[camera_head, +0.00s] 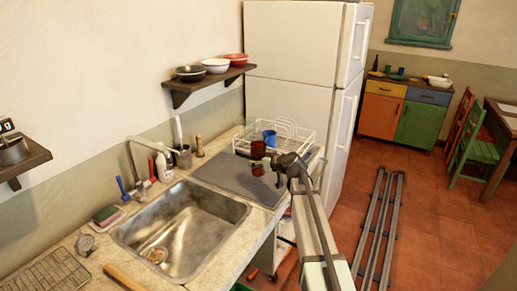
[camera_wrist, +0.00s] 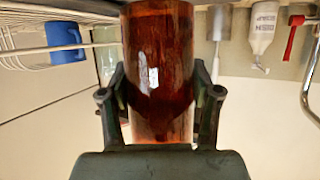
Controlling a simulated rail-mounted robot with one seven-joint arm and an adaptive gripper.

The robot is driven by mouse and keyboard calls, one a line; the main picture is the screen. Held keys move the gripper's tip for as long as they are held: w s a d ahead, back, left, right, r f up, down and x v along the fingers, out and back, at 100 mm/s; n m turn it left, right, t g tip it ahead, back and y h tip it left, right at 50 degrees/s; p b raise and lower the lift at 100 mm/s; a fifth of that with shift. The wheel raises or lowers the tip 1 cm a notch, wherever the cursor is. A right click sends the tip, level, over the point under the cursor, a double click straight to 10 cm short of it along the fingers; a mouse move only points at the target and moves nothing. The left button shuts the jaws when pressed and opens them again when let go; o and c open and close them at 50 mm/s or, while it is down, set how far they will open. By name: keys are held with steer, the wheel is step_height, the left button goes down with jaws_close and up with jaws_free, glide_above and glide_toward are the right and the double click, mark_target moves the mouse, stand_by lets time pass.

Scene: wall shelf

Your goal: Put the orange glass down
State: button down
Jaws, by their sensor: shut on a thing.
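In the head view the glass (camera_head: 258,150) is small and dark red, beside my gripper (camera_head: 277,161) at the front of the dish rack. It looks upright there. A small reddish patch shows just below it. I cannot tell whether its base touches the grey counter board (camera_head: 232,176).
A white wire dish rack (camera_head: 303,143) with a blue mug (camera_head: 269,138) stands close behind the glass. The steel sink (camera_head: 185,225), tap (camera_head: 135,150) and soap bottle (camera_head: 163,167) are to the left. The grey board's left part is clear. The fridge (camera_head: 300,80) stands behind.

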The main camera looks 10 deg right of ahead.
mark_target(262, 174)
steer(key=shift+f+p, duration=0.6)
steer(key=shift+f, duration=2.45)
steer(key=shift+f+b, duration=0.2)
steer(key=shift+b, duration=0.1)
steer(key=shift+c, duration=1.2)
jaws_free()
steer(key=shift+r, duration=0.15)
steer(key=shift+r+p, duration=0.15)
steer(key=shift+p, duration=0.3)
steer(key=b+v, duration=0.3)
steer(key=v, duration=0.9)
steer(key=shift+b, duration=0.4)
